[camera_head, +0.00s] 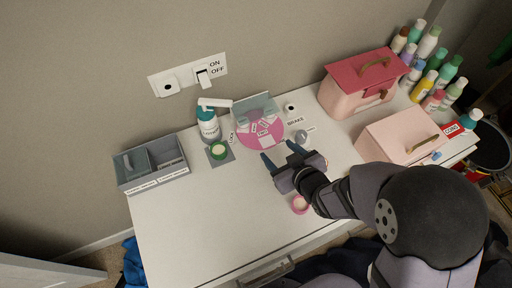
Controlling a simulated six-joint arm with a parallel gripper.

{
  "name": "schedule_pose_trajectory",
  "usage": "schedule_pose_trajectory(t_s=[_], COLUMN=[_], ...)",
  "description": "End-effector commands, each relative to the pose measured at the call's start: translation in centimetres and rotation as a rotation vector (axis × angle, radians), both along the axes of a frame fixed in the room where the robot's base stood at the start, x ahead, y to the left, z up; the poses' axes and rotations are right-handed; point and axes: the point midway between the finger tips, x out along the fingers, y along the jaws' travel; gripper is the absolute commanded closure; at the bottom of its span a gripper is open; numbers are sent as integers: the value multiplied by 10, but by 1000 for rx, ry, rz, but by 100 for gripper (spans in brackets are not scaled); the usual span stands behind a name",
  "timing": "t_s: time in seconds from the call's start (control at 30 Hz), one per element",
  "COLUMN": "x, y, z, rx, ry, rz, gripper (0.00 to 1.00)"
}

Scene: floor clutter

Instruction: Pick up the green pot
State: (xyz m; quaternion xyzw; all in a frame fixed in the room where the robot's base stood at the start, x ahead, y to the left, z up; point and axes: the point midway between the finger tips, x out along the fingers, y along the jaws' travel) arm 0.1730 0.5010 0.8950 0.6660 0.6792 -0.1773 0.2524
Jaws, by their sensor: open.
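A small round green pot (218,150) sits on a grey square pad (229,157) on the white tabletop, just in front of a white pump bottle with a teal body. My gripper (278,150) is open above the table, to the right of the green pot and apart from it. Its two blue fingers point up and left, towards the pink round disc. Nothing shows between the fingers. The green pot is in clear view.
The pump bottle (208,124) stands close behind the pot. A grey divided box (152,163) is at left. A pink disc (248,138) with labels lies behind my fingers. A pink pot (300,204) is near the front edge. Pink boxes (362,88) and several bottles fill the right.

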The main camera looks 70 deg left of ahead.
Motion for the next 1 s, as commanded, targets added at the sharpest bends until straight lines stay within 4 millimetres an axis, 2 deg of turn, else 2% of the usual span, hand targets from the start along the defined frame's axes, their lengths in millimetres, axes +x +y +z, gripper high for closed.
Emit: schedule_pose_trajectory(t_s=[0.03,0.1,0.2,0.3,0.43,1.0], x=[-32,-64,-98,-118,-128,-132], y=[9,17,23,24,25,44], z=[-18,-25,-31,-32,-32,-39], rx=[38,94,154,190,210,211], ry=[23,54,91,116,130,130], rz=[60,117,173,205,221,221], gripper=[43,43,43,43,43,43])
